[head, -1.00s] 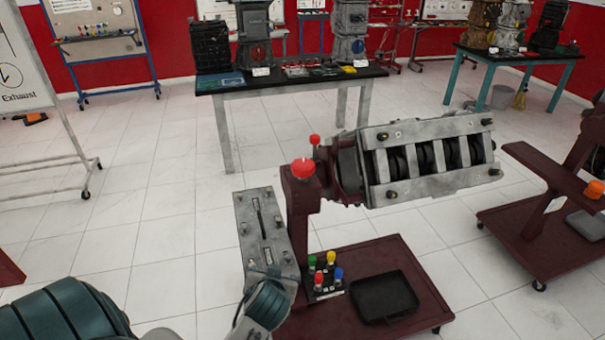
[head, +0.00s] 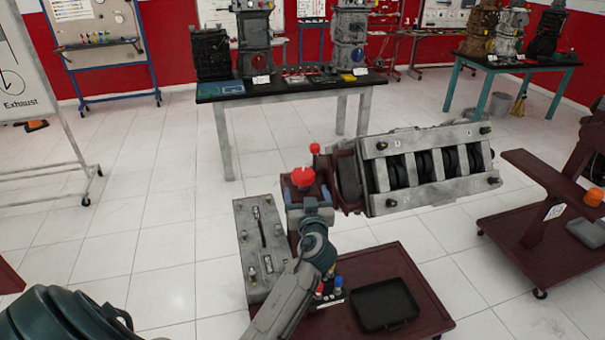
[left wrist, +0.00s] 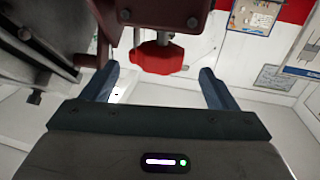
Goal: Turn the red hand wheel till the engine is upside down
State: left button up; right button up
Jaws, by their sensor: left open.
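The red hand wheel (head: 302,178) is at the near end of the dark red engine stand, left of the engine. The grey engine (head: 425,170) is held out sideways, a row of dark openings in its visible face. My left gripper (head: 307,203) is just below and in front of the hand wheel; its wrist partly hides its fingers. In the left wrist view the hand wheel (left wrist: 158,58) shows between the two spread fingers, just beyond them, with gaps on both sides. Contact cannot be seen. My right gripper is not in view.
A black tray (head: 384,305) and several colored bottles are on the stand's base (head: 430,310). A small red knob (head: 314,148) is behind the wheel. Another stand (head: 530,230) is right; open floor lies left.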

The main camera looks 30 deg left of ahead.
aim_at(302, 175)
pick_arm(q)
jog(key=p+x, duration=0.3)
jog(key=x, duration=0.5)
jog(key=shift+w+a, duration=0.2)
jog(key=shift+a, duration=0.05)
jog(key=shift+w+a, duration=0.25)
jog(key=c, duration=1)
